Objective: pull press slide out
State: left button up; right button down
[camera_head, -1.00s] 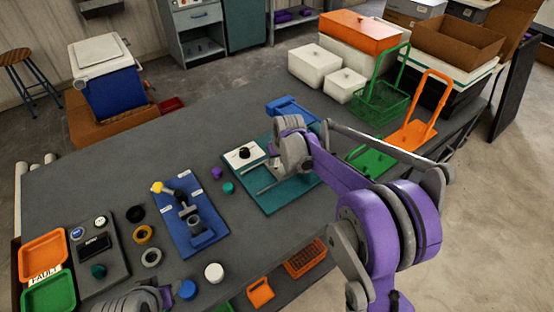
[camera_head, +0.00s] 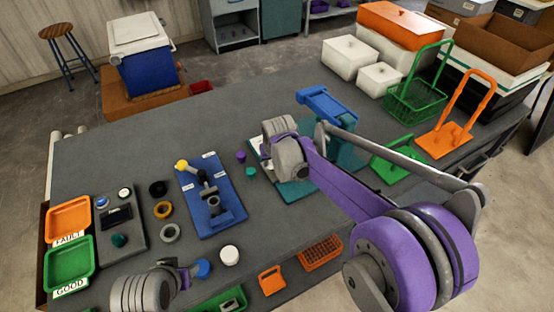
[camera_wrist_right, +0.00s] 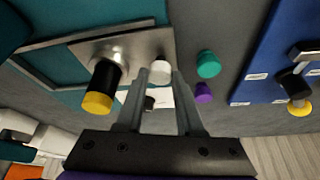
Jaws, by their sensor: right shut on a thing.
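The press stands on a teal base (camera_head: 298,192) with a blue upper part (camera_head: 328,103), in the middle of the bench. In the right wrist view, a metal slide plate (camera_wrist_right: 138,44) lies on the teal base and bears a black cylinder with a yellow end (camera_wrist_right: 103,88). A small pale knob (camera_wrist_right: 160,71) is at the plate's edge. My right gripper (camera_wrist_right: 157,78) is shut on this knob. In the head view my right wrist hides the fingers and most of the slide. My left arm's end (camera_head: 150,288) is at the bottom left; its fingers are unclear.
A blue fixture (camera_head: 210,200) stands left of the press, with purple (camera_head: 241,157) and teal (camera_head: 251,172) caps between them. Left are a button panel (camera_head: 120,224), orange (camera_head: 68,220) and green (camera_head: 70,262) trays. A green basket (camera_head: 415,100) and orange stand (camera_head: 450,140) are right.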

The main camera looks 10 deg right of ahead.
jog(key=shift+a, duration=0.2)
jog(key=c, duration=0.5)
grip_release()
jog(key=shift+s+a, duration=0.1)
jog(key=shift+c, duration=0.2)
jog(key=shift+r, duration=0.1)
jog(key=v, duration=1)
jog(key=shift+r, duration=0.3)
jog(key=shift+s, duration=0.1)
jog(key=s+d+f, duration=0.2)
jog(key=s+d, duration=0.1)
jog(key=s, duration=0.5)
jog(key=s+d+f, duration=0.3)
jog(key=s+d, duration=0.1)
jog(key=s, duration=0.5)
jog(key=s+d+f+m+t, duration=0.1)
jog(key=s+d+f, duration=0.2)
jog(key=s, duration=0.6)
jog(key=shift+s+d, duration=0.2)
jog(key=shift+d, duration=0.05)
